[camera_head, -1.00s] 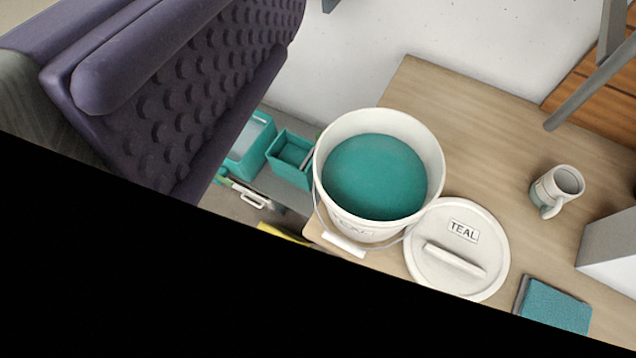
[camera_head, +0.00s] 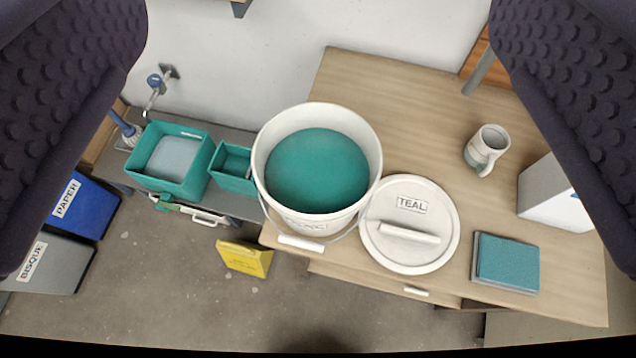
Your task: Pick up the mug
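The mug (camera_head: 486,149) is small, off-white with a teal lower part, and stands upright on the right part of the wooden table (camera_head: 430,110). Its handle points toward the lower side of the picture. My gripper (camera_head: 318,150) shows as two dark, studded finger pads at the left and right edges of the view. The pads are wide apart with nothing held between them. The mug appears between them, nearer the right pad, and is apart from it.
A large white bucket of teal glaze (camera_head: 372,165) stands left of the mug. Its lid (camera_head: 440,235), marked TEAL, lies beside it. A teal sponge-like block (camera_head: 508,262) and a white box (camera_head: 550,195) are near the mug. Teal tubs (camera_head: 205,165) sit at left. Bare wood surrounds the mug.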

